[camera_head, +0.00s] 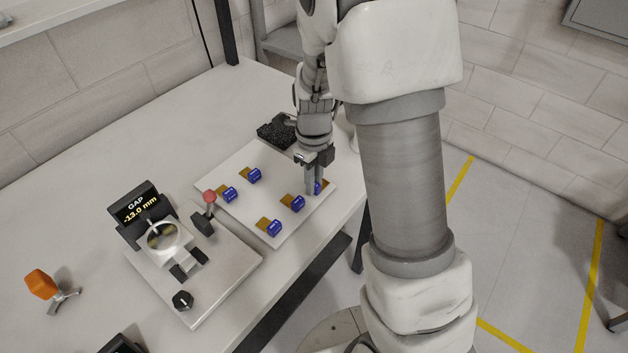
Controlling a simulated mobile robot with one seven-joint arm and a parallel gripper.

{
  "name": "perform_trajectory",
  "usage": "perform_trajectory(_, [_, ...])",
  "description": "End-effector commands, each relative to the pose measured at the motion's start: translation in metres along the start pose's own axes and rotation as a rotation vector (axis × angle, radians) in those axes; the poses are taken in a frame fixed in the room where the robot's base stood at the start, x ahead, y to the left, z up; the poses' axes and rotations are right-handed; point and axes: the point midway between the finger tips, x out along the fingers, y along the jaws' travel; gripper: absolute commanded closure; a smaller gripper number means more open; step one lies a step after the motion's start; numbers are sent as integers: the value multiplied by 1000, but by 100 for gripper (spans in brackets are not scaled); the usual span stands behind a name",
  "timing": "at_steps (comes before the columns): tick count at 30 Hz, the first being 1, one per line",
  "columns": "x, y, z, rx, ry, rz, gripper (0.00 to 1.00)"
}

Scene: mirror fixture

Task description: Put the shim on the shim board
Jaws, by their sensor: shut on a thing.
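The shim board (244,203) is a white square plate on the table. Several small shims with blue blocks and gold-coloured strips sit on it, among them one at the back left (254,175), one at the left (229,194), one at the front (274,228) and one at the right (298,203). My gripper (313,189) points down at the board's right corner and is shut on another blue shim (318,187), partly hidden by the fingers. I cannot tell whether this shim touches the board.
A mirror fixture (166,238) with a "GAP -13.0 mm" display (138,207) and a red-knobbed lever (209,197) stands left of the board. A black textured block (277,132) lies behind the board. An orange-handled tool (42,284) lies far left.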

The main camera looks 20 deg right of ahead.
Motion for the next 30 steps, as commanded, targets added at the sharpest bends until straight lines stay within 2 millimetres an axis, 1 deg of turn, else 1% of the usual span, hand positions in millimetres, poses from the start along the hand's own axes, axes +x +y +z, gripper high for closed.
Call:
perform_trajectory(4, [-1,0,0,-1,-1,0,100])
perform_trajectory(8, [3,0,0,-1,0,0,100])
perform_trajectory(9, [2,0,0,-1,-1,0,72])
perform_trajectory(13, [2,0,0,-1,-1,0,49])
perform_trajectory(20, [2,0,0,-1,-1,0,49])
perform_trajectory(23, [-1,0,0,-1,-1,-1,49])
perform_trajectory(26, [-11,0,1,-2,-3,-2,49])
perform_trajectory(29, [-30,0,1,-3,-5,-3,49])
perform_trajectory(30, [-39,0,2,-3,-6,-4,49])
